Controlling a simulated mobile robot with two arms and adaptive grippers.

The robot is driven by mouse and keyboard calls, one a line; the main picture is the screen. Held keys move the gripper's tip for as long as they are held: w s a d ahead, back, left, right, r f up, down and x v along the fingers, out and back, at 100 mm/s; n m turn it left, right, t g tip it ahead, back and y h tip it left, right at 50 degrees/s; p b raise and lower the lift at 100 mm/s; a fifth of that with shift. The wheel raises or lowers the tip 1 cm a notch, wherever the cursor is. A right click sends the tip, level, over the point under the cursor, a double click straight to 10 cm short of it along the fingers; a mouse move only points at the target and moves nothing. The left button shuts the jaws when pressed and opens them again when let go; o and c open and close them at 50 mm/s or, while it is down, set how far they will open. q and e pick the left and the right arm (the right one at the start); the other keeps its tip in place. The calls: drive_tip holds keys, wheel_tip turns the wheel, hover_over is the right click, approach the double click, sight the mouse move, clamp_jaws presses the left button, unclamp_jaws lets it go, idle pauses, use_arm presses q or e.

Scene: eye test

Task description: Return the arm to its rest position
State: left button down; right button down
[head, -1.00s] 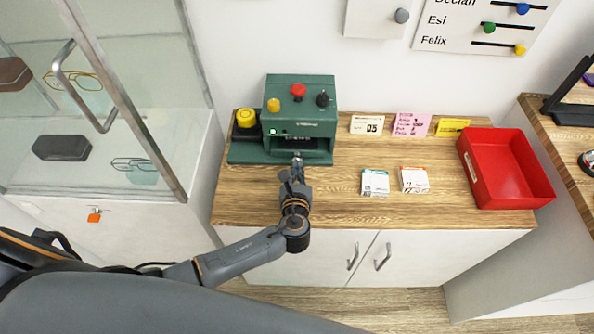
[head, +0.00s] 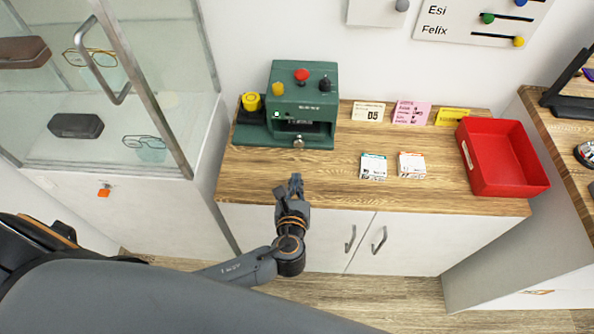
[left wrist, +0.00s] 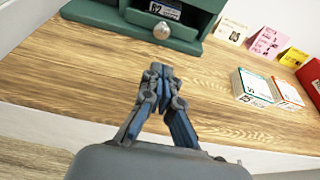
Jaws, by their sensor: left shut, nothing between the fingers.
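My left gripper (head: 295,184) is shut and empty. In the head view it is over the front edge of the wooden counter (head: 250,180), in front of the green machine (head: 303,95) and apart from it. In the left wrist view the gripper (left wrist: 158,75) has its fingertips together, with bare counter (left wrist: 85,80) around them. The machine's round silver knob (left wrist: 162,30) shows beyond the fingertips. My right gripper is not in view.
Two small boxes (head: 373,167) (head: 411,165) lie on the counter, with upright cards (head: 410,112) behind them. A red tray (head: 505,160) stands at the right. A glass cabinet (head: 120,170) with glasses stands at the left. White doors (head: 400,245) are below the counter.

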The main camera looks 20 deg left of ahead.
use_arm(q)
drive_tip(key=shift+s+d+r, duration=0.2)
drive_tip(key=shift+s, duration=0.45)
drive_tip(key=shift+s+r, duration=0.1)
drive_tip(key=shift+s, duration=0.2)
drive_tip(key=shift+s+a+n, duration=0.15)
drive_tip(key=shift+s+n, duration=0.05)
drive_tip(key=shift+n, duration=0.3)
drive_tip(key=s+a+r+n+g+h, duration=0.1)
drive_tip(key=s+a+n+g+h, duration=0.3)
drive_tip(key=s+n, duration=0.8)
drive_tip(key=s+a+n+g, duration=0.1)
drive_tip(key=s+n+g, duration=0.55)
drive_tip(key=n, duration=1.15)
wheel_tip(320, 180, down, 25)
drive_tip(key=g, duration=0.1)
drive_tip(key=s+a+f+g, duration=0.1)
drive_tip(key=s+a+f, duration=0.2)
drive_tip(key=s+f, duration=1.4)
drive_tip(key=shift+s+m, duration=0.3)
drive_tip(key=shift+s, duration=0.3)
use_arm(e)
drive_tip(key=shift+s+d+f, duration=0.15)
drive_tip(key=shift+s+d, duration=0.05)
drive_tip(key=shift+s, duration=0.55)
